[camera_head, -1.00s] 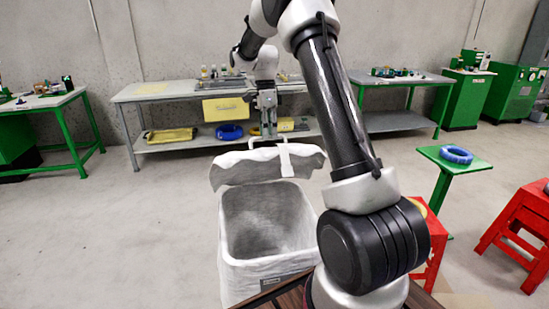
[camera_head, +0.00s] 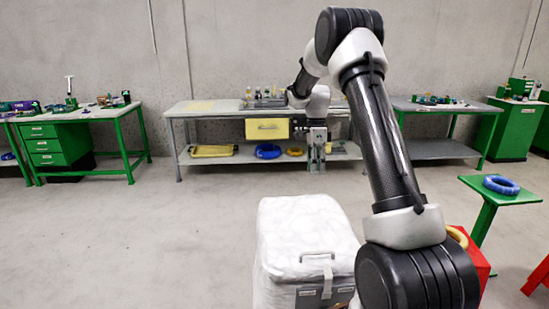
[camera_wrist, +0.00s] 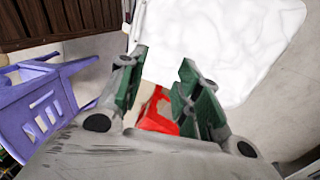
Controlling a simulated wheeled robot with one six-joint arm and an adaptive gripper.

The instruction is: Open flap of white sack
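The white sack (camera_head: 304,240) stands on the floor in front of me in the head view. Its flap (camera_head: 300,225) lies down over the top, so the inside is hidden. A handle (camera_head: 317,256) and a strap (camera_head: 327,280) show at the flap's near edge. My gripper (camera_head: 316,150) is raised above and beyond the sack, apart from it. In the wrist view the gripper's green-padded fingers (camera_wrist: 160,75) are spread open with nothing between them, and the sack's white surface (camera_wrist: 225,40) fills the area past the fingertips.
A long workbench (camera_head: 205,108) stands at the back wall with a yellow drawer (camera_head: 267,129) and cable rings below. A green stand (camera_head: 518,197) holding a blue cable ring (camera_head: 501,185) is at right, near red stools. A purple chair (camera_wrist: 45,105) shows in the wrist view. Floor left is clear.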

